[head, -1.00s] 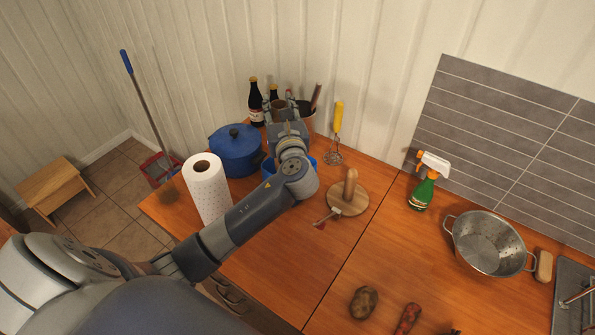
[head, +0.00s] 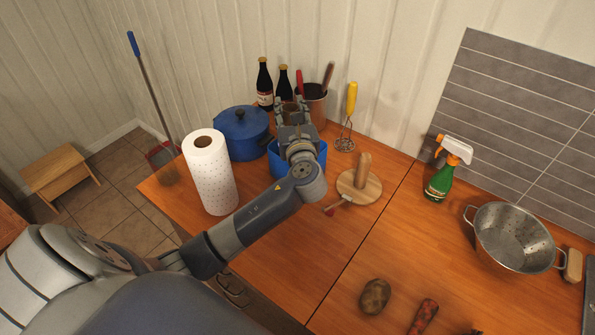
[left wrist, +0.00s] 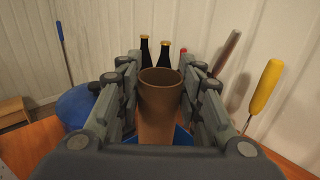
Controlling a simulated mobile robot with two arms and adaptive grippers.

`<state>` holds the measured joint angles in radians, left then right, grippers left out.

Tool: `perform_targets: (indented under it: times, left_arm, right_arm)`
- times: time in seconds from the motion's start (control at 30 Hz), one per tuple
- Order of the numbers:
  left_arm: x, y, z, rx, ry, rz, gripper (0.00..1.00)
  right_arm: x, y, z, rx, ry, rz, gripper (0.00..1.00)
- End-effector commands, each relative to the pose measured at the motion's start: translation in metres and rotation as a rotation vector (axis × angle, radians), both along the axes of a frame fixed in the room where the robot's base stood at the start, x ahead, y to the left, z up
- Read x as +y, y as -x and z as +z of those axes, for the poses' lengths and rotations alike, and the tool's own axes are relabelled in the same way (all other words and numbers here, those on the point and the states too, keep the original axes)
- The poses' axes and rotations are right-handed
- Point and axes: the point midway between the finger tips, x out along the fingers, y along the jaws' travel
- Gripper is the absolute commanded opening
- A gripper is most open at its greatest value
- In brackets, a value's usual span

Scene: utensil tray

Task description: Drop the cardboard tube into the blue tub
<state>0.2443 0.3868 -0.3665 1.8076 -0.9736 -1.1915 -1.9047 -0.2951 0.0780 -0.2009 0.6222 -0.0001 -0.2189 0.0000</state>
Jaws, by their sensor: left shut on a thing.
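The cardboard tube (left wrist: 159,105) is a brown hollow cylinder, held upright between the fingers of my left gripper (left wrist: 160,95) in the left wrist view. In the head view my left gripper (head: 291,112) is over the blue tub (head: 278,161), and the tube is mostly hidden by the gripper and wrist. The tub's blue rim also shows below the tube in the left wrist view (left wrist: 182,136). The tube's lower end is hidden, so I cannot tell how far it reaches into the tub. My right gripper is not in view.
A blue pot (head: 241,133) and a paper towel roll (head: 209,172) stand left of the tub. Dark bottles (head: 264,86) and a utensil holder (head: 315,106) stand behind.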

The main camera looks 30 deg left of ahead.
Motion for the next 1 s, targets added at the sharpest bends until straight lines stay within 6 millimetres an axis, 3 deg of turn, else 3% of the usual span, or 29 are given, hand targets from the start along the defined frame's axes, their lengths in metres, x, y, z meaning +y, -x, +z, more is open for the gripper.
perform_targets:
  times: [0.07,0.37,0.4,0.5,0.83,1.0]
  left_arm:
    - [0.0,0.0,-0.006,-0.001,0.0,0.0,0.25]
    - [0.0,0.0,-0.005,-0.001,-0.001,0.0,0.25]
    - [0.0,0.0,-0.005,-0.001,-0.001,0.0,0.41]
    - [0.0,0.0,-0.005,-0.001,-0.001,0.0,0.57]
    - [-0.001,0.001,-0.005,0.0,0.0,-0.001,0.57]
    - [-0.014,0.014,-0.006,0.001,0.001,-0.003,0.57]
  right_arm:
    - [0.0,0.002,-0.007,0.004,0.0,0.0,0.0]
    - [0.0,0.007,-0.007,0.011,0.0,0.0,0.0]
    - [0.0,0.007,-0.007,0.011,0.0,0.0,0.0]
    - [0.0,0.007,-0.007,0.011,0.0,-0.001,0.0]
    - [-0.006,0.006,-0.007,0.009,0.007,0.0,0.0]
    - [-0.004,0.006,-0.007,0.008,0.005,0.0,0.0]
